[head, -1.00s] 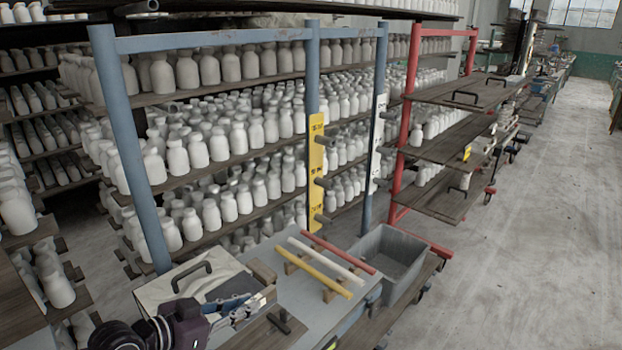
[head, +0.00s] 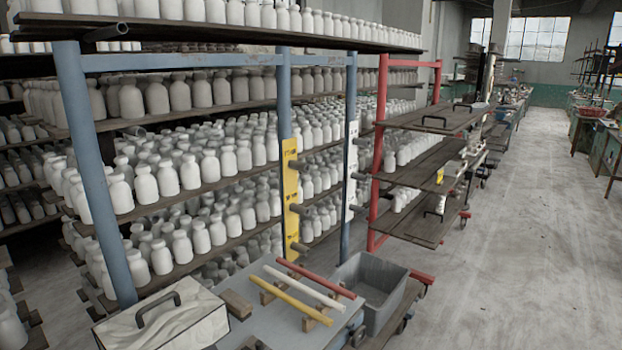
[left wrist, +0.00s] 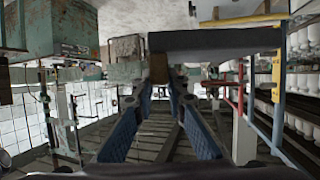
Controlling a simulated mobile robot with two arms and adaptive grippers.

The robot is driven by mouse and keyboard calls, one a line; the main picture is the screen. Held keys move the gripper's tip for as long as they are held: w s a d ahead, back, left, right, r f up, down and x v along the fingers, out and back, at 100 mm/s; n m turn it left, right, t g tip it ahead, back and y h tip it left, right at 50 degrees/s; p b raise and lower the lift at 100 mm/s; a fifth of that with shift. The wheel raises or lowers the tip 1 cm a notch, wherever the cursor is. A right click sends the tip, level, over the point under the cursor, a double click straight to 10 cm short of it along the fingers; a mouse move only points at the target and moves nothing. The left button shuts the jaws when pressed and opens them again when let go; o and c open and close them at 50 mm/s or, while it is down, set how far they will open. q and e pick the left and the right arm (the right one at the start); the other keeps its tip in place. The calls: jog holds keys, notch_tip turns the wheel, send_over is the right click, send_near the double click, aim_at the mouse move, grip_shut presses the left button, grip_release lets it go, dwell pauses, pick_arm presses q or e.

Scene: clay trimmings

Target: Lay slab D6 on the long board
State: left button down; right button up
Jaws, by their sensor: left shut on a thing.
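My left gripper (left wrist: 160,90) shows in the left wrist view, its two blue-padded fingers closed at the tips on a dark bar-shaped piece (left wrist: 215,40). I cannot tell whether this piece belongs to slab D6; no D6 label is readable. My left gripper is out of the head view, and my right gripper is in neither view. A pale, marbled slab-like piece with a black handle (head: 165,325) lies at the near left of the grey worktop (head: 255,318) in the head view. I cannot pick out the long board with certainty.
Yellow, white and red rods (head: 312,292) lie across wooden blocks on the worktop. A grey bin (head: 372,285) stands to their right. A blue-framed rack (head: 85,180) full of white bottles stands behind, with a red-framed shelf cart (head: 380,150) beyond. Floor at right is clear.

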pick_arm(q)
jog(key=shift+a, duration=0.1)
dwell(0.3)
jog(key=shift+w+r, duration=0.1)
jog(key=shift+w, duration=0.05)
jog(key=shift+n+t+y, duration=0.5)
jog(key=shift+n, duration=0.1)
jog(key=w+p, duration=0.1)
jog(key=w, duration=0.1)
jog(key=w+d+p, duration=0.1)
jog(key=w, duration=0.1)
jog(key=w+r+p, duration=0.1)
jog(key=w, duration=0.1)
jog(key=shift+w+d, duration=0.25)
jog(key=shift+w, duration=0.15)
jog(key=w+a+f+n+t+y+p, duration=0.1)
jog(key=w+f+n+p, duration=0.1)
jog(key=w, duration=0.6)
jog(key=shift+a+f+t+y+p, duration=0.2)
jog(key=shift+f+t+y+p, duration=0.15)
jog(key=shift+p, duration=0.4)
